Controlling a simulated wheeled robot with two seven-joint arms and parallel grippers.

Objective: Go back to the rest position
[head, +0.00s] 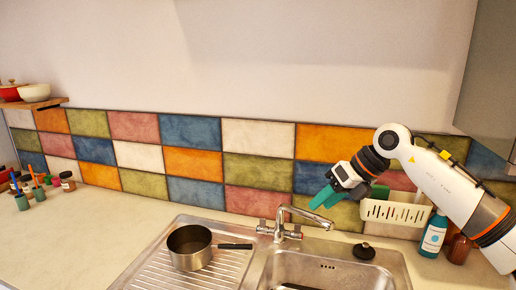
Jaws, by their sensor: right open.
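My right gripper (324,196) has teal fingers and is on an arm that comes in from the right. It is open, with nothing seen between its fingers. It hangs in front of the tiled wall, to the upper right of the tap and at the left of a white slotted basket. My left gripper is not in view.
A dark pot (190,262) stands on the drainboard, left of the tap (283,222) and sink basin (335,271). The white basket (395,213), a blue bottle (433,235) and a brown bottle (459,250) are at right. The left counter (90,225) is mostly clear.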

